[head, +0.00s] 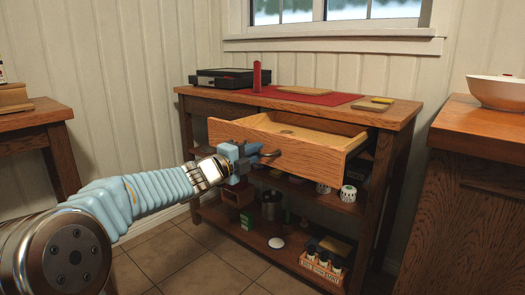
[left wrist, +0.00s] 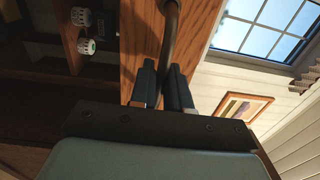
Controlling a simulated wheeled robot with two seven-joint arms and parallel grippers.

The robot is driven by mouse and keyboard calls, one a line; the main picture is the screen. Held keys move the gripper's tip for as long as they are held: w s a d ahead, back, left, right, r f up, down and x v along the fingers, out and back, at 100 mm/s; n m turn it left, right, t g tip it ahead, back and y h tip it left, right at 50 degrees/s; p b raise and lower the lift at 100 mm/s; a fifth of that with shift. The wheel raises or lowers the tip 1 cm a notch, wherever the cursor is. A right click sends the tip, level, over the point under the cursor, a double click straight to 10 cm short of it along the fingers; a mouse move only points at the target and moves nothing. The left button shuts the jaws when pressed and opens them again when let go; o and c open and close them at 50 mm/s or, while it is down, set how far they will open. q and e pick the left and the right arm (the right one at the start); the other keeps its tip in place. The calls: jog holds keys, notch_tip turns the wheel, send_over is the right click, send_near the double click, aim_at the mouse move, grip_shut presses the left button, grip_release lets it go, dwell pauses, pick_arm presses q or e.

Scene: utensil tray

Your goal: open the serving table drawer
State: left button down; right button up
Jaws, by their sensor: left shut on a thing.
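The serving table (head: 392,119) is a dark wooden table with shelves below its top. Its drawer (head: 305,162) is light wood inside and stands pulled well out from the front. The dark curved drawer handle (head: 270,155) is on the drawer's front face. My left gripper (head: 243,158) reaches in from the left and is shut on the handle. The handle also shows in the left wrist view (left wrist: 171,40), running between the two dark fingers (left wrist: 163,88). The drawer front (left wrist: 143,45) is just beside the fingers. My right gripper is in neither view.
On the tabletop lie a red cloth (head: 305,95), a red candle-like object (head: 257,76) and a dark box (head: 235,77). Shelves below hold jars (head: 348,193) and a bottle crate (head: 323,262). A wooden cabinet (head: 470,190) stands close on the right. Floor is open in front.

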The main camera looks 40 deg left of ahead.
pick_arm(q)
jog(key=shift+s, duration=0.3)
jog(key=c, duration=1.3)
grip_release()
jog(key=shift+s, duration=0.1)
jog(key=s, duration=0.9)
jog(key=s+a+p, duration=0.1)
jog(key=s, duration=0.3)
jog(key=shift+s+a+f, duration=0.1)
jog(key=shift+s+f, duration=0.15)
jog(key=shift+f, duration=0.05)
